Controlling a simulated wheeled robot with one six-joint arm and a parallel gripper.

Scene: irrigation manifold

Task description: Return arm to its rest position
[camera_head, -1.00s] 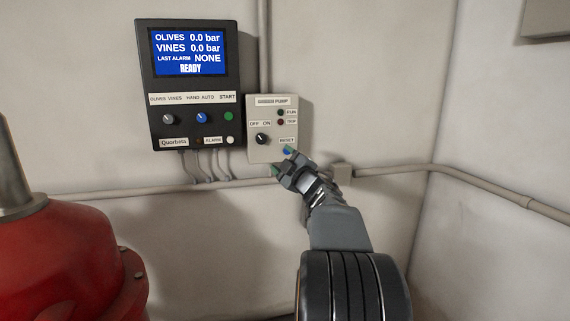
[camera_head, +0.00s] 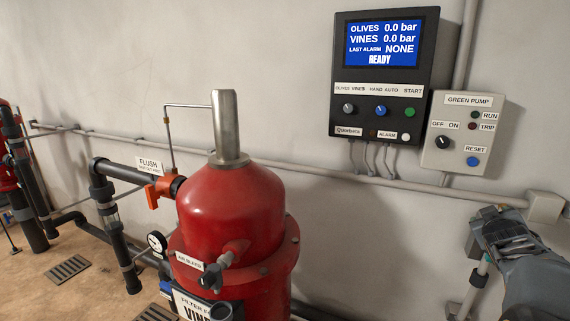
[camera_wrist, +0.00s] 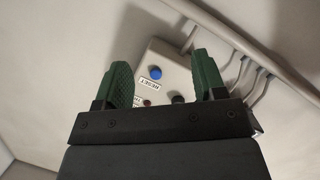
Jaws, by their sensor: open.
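My gripper (camera_head: 488,220) is at the lower right of the head view, below and to the right of the green pump box (camera_head: 463,132) and apart from it. Its jaws are hard to make out there. In the wrist view my gripper (camera_wrist: 162,62) shows two green fingers spread apart with nothing held between them. The pump box (camera_wrist: 172,60) shows beyond the fingers, with its blue reset button (camera_wrist: 155,73) in the gap. The reset button also shows in the head view (camera_head: 473,161), untouched.
A red filter tank (camera_head: 235,210) with a metal top stands left of my arm. A control panel (camera_head: 384,85) reading READY hangs on the wall. A conduit (camera_head: 300,166) and a junction box (camera_head: 545,207) run near my gripper. A flush valve (camera_head: 158,193) is further left.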

